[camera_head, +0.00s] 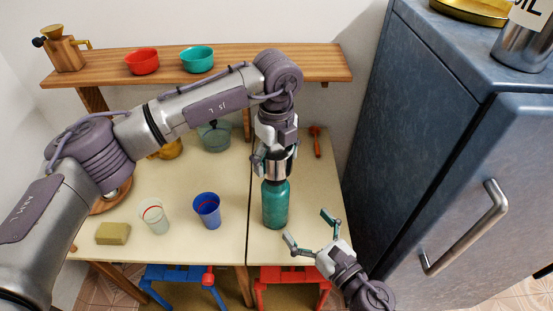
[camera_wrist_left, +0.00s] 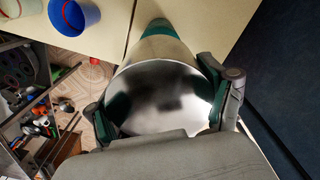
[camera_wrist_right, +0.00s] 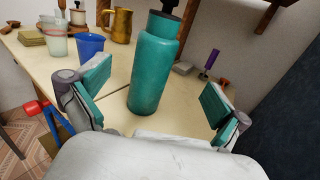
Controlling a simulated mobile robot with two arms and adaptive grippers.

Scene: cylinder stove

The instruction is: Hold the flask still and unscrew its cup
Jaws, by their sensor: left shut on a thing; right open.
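The teal flask (camera_head: 276,207) stands upright on the table, near its front right. Its shiny metal cup (camera_head: 274,168) is on top. My left gripper (camera_head: 272,158) comes from above and is shut on the cup; the left wrist view shows the cup (camera_wrist_left: 160,95) between its two fingers (camera_wrist_left: 160,112). My right gripper (camera_head: 308,228) is open in front and right of the flask, touching nothing. In the right wrist view the flask body (camera_wrist_right: 153,72) stands beyond and between the spread fingers (camera_wrist_right: 155,98). The flask's top is cut off there.
A blue cup (camera_head: 207,211), a clear cup (camera_head: 154,217) and a sponge (camera_head: 113,233) stand left of the flask. A wooden shelf (camera_head: 225,75) runs behind. A blue fridge (camera_head: 440,150) bounds the right. Red and blue stools (camera_head: 290,275) stand below the front edge.

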